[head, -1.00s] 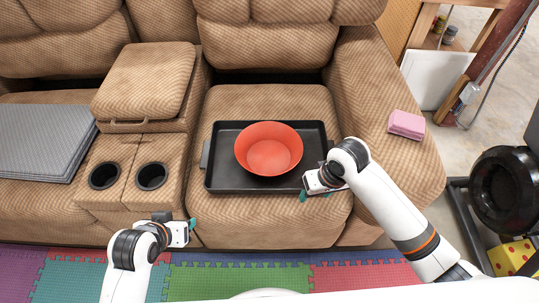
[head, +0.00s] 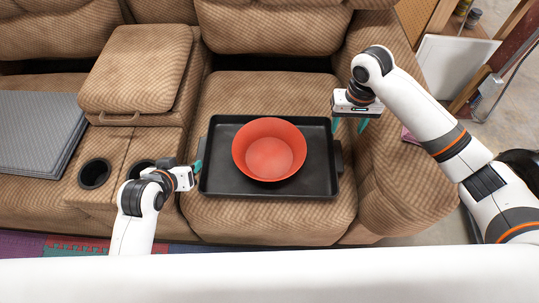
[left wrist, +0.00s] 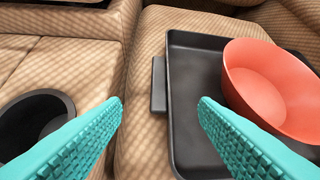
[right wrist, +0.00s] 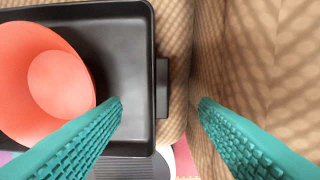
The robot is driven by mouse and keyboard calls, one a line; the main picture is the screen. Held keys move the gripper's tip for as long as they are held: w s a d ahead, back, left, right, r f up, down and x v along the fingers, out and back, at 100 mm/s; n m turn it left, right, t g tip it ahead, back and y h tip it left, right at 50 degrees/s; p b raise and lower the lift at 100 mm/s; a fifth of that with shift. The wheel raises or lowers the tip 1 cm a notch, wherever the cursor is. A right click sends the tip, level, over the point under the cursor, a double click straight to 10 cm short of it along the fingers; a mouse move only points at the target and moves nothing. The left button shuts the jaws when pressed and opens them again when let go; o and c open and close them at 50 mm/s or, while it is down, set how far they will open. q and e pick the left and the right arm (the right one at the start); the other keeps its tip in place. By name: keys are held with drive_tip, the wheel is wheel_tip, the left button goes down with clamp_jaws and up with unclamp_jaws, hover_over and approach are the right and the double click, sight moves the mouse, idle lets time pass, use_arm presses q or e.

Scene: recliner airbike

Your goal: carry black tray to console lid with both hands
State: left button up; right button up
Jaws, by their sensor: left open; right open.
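The black tray (head: 215,182) lies flat on the recliner's right seat, with a red-orange bowl (head: 269,150) standing in it. The tray has a short handle on each side; the left wrist view shows the left handle (left wrist: 158,84) and the right wrist view the right handle (right wrist: 162,88). My left gripper (head: 198,168) is open and empty beside the tray's left side. My right gripper (head: 350,124) is open and empty, above and beside the tray's right side. In its wrist view the right handle lies between the fingers. The console lid (head: 137,68) is the closed brown padded top left of the seat.
Two cup holders (head: 94,173) sit in front of the console lid. A grey folded mat (head: 35,130) lies on the left seat. The padded armrest (head: 385,190) rises close to the tray's right side. The lid's top is bare.

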sight(200, 155)
use_arm(q)
drive_tip(key=x, duration=1.1)
drive_tip(key=shift+w+d+f, duration=0.1)
drive_tip(key=shift+w+f, duration=0.15)
drive_tip(key=shift+f, duration=0.05)
use_arm(e)
wheel_tip(200, 155, down, 12)
drive_tip(key=shift+r, duration=0.1)
use_arm(q)
drive_tip(key=shift+c, duration=0.3)
use_arm(e)
drive_tip(key=shift+c, duration=0.4)
use_arm(q)
clamp_jaws()
use_arm(e)
clamp_jaws()
